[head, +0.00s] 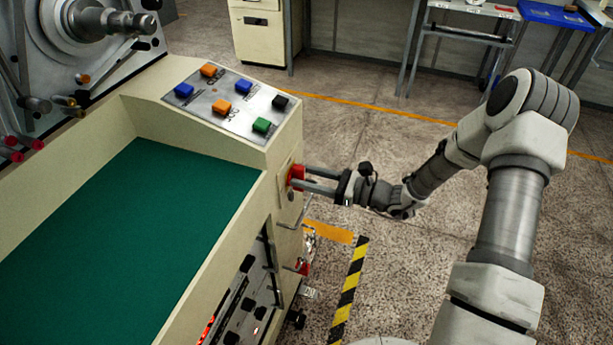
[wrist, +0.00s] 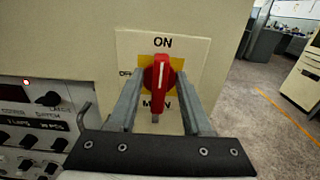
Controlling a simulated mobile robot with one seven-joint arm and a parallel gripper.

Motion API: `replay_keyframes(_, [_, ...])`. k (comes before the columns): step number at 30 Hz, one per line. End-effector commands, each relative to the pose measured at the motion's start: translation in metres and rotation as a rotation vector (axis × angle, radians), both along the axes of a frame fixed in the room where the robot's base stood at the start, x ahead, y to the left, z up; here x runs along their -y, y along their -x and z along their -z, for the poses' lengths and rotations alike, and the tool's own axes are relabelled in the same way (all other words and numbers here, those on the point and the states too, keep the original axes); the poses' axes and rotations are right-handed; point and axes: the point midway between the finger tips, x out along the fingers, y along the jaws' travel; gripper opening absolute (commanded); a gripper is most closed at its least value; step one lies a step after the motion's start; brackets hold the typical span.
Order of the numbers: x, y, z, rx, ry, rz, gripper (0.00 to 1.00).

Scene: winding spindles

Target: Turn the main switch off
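The main switch (wrist: 159,79) is a red rotary knob on a white plate with a yellow square, on the cream machine's end face. Its handle stands upright, in line with the ON label above it. A label at the left, partly hidden, starts with "O"; a partly covered MAIN label is below. The red switch also shows in the head view (head: 296,174), partly covered by the fingers. My gripper (wrist: 162,77) is at the switch, one finger on each side of the knob. Gaps show between the fingers and the upright handle; contact with the knob's rim cannot be told.
A sloped panel (head: 228,104) with coloured buttons sits above the switch. A control panel (wrist: 32,125) with black knobs and a lit indicator is at the left in the wrist view. A green work surface (head: 130,235) fills the machine top. Open floor lies to the right.

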Motion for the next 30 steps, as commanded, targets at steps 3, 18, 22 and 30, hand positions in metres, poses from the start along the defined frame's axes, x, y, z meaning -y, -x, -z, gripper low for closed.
replay_keyframes(3, [0.0003, 0.0001, 0.0, 0.0, 0.0, 0.0, 0.26])
replay_keyframes(18, [0.0005, 0.0003, 0.0004, 0.008, 0.003, 0.0, 0.0])
replay_keyframes(22, [0.0006, 0.0007, 0.0009, 0.037, 0.013, 0.0, 0.0])
replay_keyframes(30, [0.0004, 0.0026, 0.0023, 0.189, 0.07, 0.001, 0.0])
